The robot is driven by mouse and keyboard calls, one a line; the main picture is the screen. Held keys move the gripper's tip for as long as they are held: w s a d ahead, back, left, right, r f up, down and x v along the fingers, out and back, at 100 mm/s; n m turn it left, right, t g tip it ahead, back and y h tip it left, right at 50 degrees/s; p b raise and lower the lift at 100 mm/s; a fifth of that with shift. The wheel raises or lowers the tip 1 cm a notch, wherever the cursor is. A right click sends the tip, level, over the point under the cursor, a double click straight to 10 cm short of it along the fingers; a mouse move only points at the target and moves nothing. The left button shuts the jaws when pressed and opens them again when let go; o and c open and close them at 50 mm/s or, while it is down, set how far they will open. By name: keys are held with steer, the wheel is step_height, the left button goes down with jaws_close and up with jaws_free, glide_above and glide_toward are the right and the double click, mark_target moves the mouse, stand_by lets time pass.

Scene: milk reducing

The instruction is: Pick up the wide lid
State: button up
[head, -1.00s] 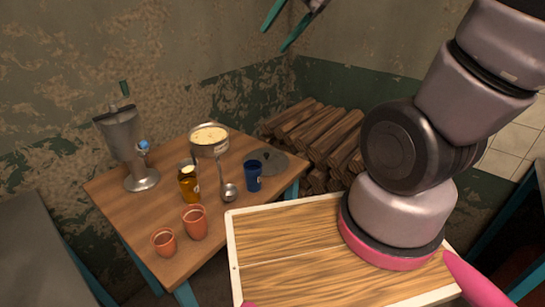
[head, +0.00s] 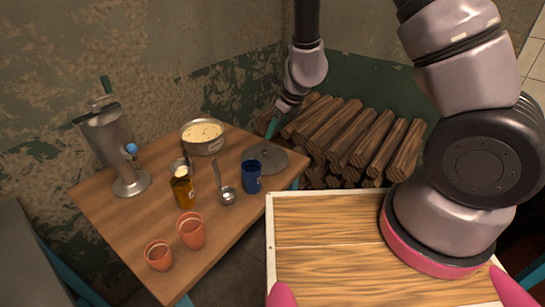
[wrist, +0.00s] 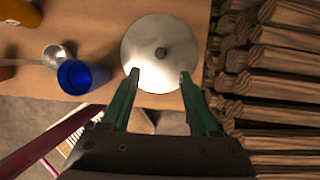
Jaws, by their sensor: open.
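The wide lid (head: 277,160) is a flat grey metal disc with a small dark knob. It lies at the right end of the wooden table (head: 143,225), and it shows whole but for its near edge in the wrist view (wrist: 160,32). My gripper (wrist: 160,74) has green fingers and is open and empty. In the wrist view its fingertips stand apart at the lid's near edge, with the knob beyond them and between their lines. In the head view my gripper (head: 272,126) is at the lid's far side; whether it touches the lid I cannot tell.
A blue cup (head: 252,176) stands close to the lid, with a ladle (head: 228,194) beside it. A pot of pale food (head: 203,137), an amber jar (head: 182,190), clay cups (head: 191,230) and a metal separator (head: 118,150) share the table. Stacked logs (head: 350,135) lie right of it.

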glide_above(265, 151)
steer(key=s+d, duration=0.2)
steer(key=d, duration=0.1)
steer(key=f, duration=0.4)
steer(key=shift+w+a+f, duration=0.15)
steer(key=shift+a+f, duration=0.1)
steer(key=shift+x, duration=3.05)
steer(key=shift+a, duration=0.1)
jaws_close()
